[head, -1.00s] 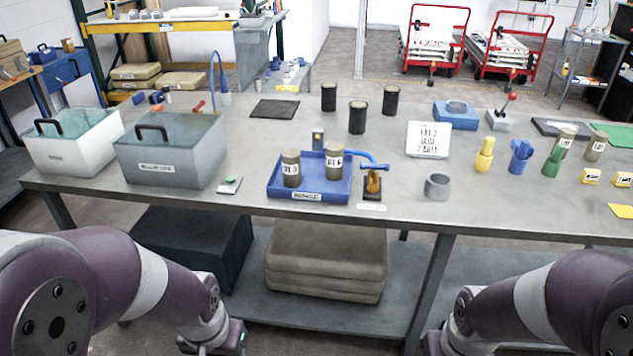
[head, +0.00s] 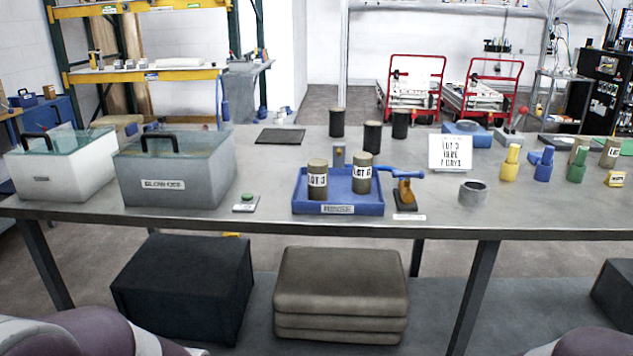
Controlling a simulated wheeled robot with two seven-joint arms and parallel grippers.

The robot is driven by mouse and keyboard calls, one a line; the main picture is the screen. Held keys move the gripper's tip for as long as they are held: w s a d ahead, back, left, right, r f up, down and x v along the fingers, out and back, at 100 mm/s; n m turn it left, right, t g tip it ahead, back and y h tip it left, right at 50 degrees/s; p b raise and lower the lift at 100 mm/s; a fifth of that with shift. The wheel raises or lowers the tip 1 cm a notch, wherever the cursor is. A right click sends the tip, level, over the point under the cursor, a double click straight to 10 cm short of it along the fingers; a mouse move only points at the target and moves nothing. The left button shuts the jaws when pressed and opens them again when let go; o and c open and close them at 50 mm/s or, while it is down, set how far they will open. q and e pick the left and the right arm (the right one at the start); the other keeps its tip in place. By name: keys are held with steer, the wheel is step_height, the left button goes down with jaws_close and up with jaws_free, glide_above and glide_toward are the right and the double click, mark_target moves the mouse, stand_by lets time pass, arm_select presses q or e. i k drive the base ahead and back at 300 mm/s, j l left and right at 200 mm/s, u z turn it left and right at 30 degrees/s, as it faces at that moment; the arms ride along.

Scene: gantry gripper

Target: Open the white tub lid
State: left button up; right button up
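The white tub (head: 62,177) stands at the left end of the grey workbench. Its lid (head: 72,142) is a clear greenish sheet with a black arched handle (head: 38,140), and it lies on top of the tub. A grey tub (head: 168,183) with a similar lid and black handle stands just to its right. Neither gripper is in view. Only parts of my arms show at the bottom left and bottom right corners, well below the tabletop.
A blue tray (head: 338,198) holds two labelled cylinders. A green-button box (head: 246,202) sits between the grey tub and the tray. A toggle clamp (head: 404,192) and a grey ring (head: 473,193) stand to the right. The table's front edge (head: 270,229) runs across the view.

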mark_target(41, 135)
steer(key=u, duration=1.45)
